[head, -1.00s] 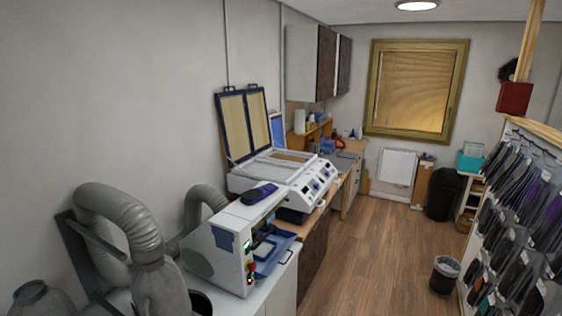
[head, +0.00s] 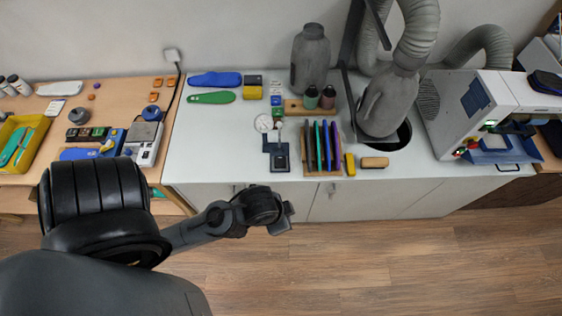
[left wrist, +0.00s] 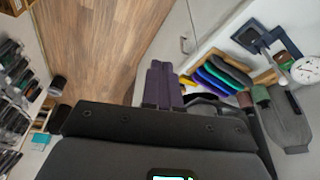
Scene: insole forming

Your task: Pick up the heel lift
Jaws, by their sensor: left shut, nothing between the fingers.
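I cannot tell for sure which piece is the heel lift. Small orange pieces (head: 154,97) lie on the wooden table at the left, and a tan block (head: 375,162) lies near the front edge of the white bench. My left gripper (head: 284,216) is in front of the bench, over the floor, apart from everything on the bench. In the left wrist view its two dark fingers (left wrist: 162,85) are together with nothing between them. My right gripper is in neither view.
A rack (head: 322,170) of coloured sheets stands upright on the white bench (head: 215,145), beside a dial gauge (head: 264,123). Blue (head: 215,79) and green (head: 211,97) insoles lie at the back. A grey hose and a machine (head: 465,105) stand at the right. The floor (head: 370,260) is clear.

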